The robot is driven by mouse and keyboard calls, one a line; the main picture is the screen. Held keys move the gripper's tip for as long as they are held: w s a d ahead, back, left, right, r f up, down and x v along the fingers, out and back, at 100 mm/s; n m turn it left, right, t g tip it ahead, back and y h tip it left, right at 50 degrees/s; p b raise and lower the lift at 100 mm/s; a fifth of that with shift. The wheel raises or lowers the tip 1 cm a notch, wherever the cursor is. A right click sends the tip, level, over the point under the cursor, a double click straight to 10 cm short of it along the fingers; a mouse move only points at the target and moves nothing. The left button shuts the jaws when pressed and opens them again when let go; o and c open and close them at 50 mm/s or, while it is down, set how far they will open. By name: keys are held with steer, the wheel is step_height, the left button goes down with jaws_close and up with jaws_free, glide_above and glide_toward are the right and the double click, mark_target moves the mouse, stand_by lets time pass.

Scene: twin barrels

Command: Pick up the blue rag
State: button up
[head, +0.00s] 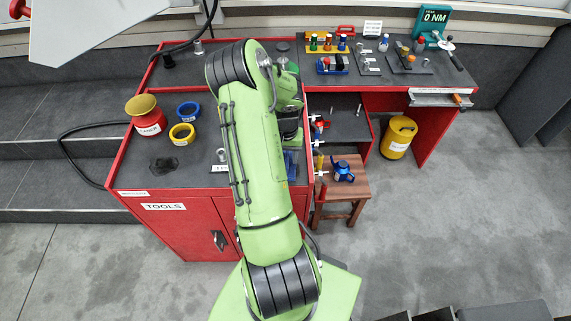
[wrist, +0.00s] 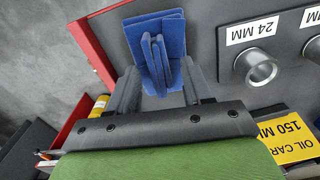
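The blue rag (wrist: 170,32) lies folded on the grey top of the red tool cabinet, with a raised fold standing toward the wrist camera. In the head view only a small part of the rag (head: 290,166) shows beside my arm. My gripper (wrist: 159,72) is open, its two grey fingers on either side of the raised fold. A gap shows between the fold and the right finger; whether the left finger touches the cloth I cannot tell. My arm hides the gripper in the head view.
The red cabinet top (head: 190,143) holds a red can with a yellow lid (head: 147,115), blue (head: 188,110) and yellow (head: 181,133) rings and a dark patch. Metal sockets (wrist: 258,68) and an oil card (wrist: 292,138) are near the rag. A wooden stool (head: 342,190) stands right.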

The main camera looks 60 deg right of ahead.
mark_target(286, 158)
jaws_close()
step_height(286, 158, up, 10)
steer(key=p, duration=0.1)
stand_by(0.4)
